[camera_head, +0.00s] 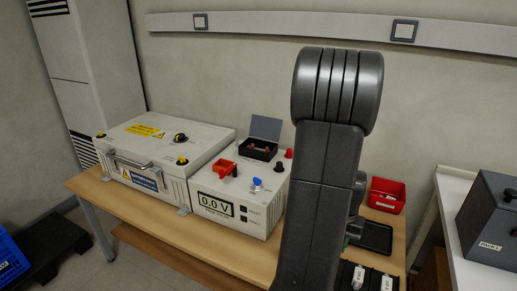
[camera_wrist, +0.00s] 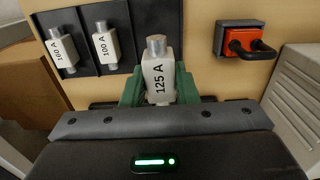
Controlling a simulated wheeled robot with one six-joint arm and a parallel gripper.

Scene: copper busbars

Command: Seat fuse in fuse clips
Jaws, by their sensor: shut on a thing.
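My gripper (camera_wrist: 160,90) has green fingers and is shut on a white fuse marked 125 A (camera_wrist: 158,78), with a metal cap at its top end. The fuse's lower end is hidden by my gripper. It is in front of a dark fuse rack; I cannot tell whether it still touches the rack. In the head view my arm hides most of my gripper and the held fuse. An open black box (camera_head: 258,150) with copper-coloured parts inside, apparently the fuse clips, stands on the white unit.
Two 100 A fuses (camera_wrist: 106,46) (camera_wrist: 61,50) lie in the dark rack (camera_wrist: 88,18). A white unit reading 0.0 V (camera_head: 213,204) has a red handle (camera_head: 223,168) on top. A red bin (camera_head: 386,194) and black tray (camera_head: 376,237) are at the bench's right.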

